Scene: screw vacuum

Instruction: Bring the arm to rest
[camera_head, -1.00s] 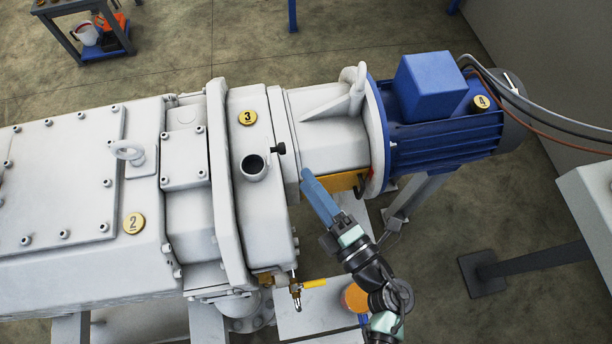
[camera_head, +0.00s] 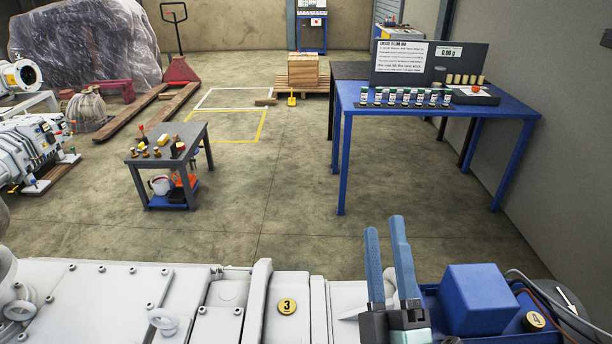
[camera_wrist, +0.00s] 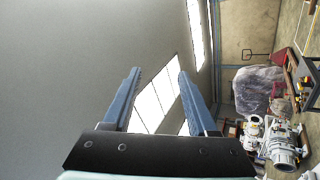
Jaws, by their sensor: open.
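My gripper (camera_head: 390,262) stands upright at the lower right of the head view, in front of the white and blue machine. Its two blue fingers point up and are apart, with nothing between them. The wrist view also shows the open fingers (camera_wrist: 158,92), with grey wall and bright windows behind them. Most of my arm is below the head view's edge. The white vacuum pump (camera_head: 100,312) fills the bottom of the head view, with its blue motor (camera_head: 478,300) at the right.
A small grey cart (camera_head: 150,163) with tools stands behind the pump. A blue bench (camera_head: 435,112) with several small bottles and a sign stands at the back right. A pallet jack (camera_head: 178,68) and wrapped load (camera_head: 85,45) are at the far left. Open floor lies between.

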